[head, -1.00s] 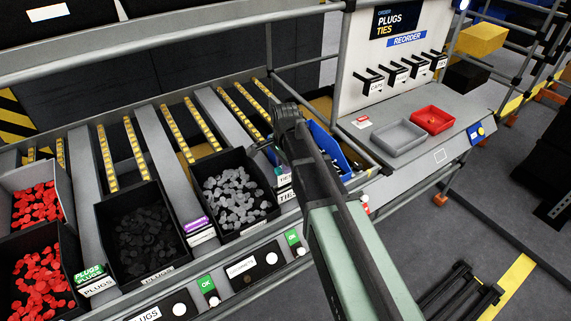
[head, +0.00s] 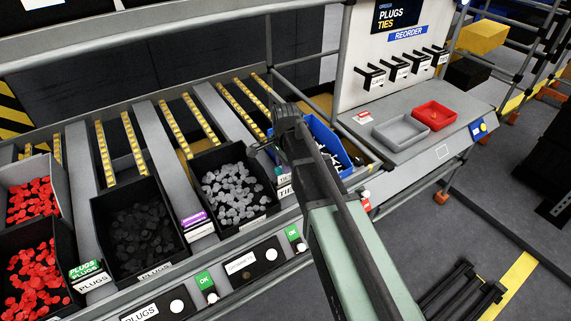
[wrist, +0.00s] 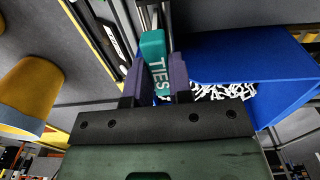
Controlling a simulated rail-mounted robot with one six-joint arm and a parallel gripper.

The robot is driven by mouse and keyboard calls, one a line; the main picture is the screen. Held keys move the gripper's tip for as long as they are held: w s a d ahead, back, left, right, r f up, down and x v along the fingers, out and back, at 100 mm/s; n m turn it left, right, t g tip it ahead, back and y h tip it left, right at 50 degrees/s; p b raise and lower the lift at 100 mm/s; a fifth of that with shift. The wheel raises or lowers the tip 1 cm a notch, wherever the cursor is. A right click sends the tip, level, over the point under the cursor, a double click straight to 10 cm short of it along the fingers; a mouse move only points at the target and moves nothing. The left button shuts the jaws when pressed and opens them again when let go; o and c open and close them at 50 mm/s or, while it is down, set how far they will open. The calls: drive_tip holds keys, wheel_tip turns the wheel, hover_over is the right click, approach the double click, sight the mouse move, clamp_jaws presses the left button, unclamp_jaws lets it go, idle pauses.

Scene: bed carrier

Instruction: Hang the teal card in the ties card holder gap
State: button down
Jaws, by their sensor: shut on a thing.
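The teal card (wrist: 154,62), with "TIES" in white letters, is between the two dark purple fingers of my gripper (wrist: 154,80) in the wrist view. My gripper is shut on it. The card's top end points toward a grey metal part of the rack. The row of black card holders (head: 405,68) is on the white panel at upper right, well away from my gripper.
A blue bin (head: 325,138) of white ties is close to my gripper; it also shows in the wrist view (wrist: 235,62). Dark bins of grey (head: 232,190) and black (head: 142,235) parts stand left. Grey (head: 400,131) and red (head: 435,115) trays lie below the panel.

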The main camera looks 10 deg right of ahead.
drive_tip(key=shift+f+b, duration=1.85)
drive_tip(key=shift+f, duration=0.1)
drive_tip(key=c, duration=0.9)
unclamp_jaws()
drive_tip(key=shift+c, duration=0.2)
drive_tip(key=shift+r, duration=0.1)
wheel_tip(320, 180, up, 11)
drive_tip(key=p, duration=1.1)
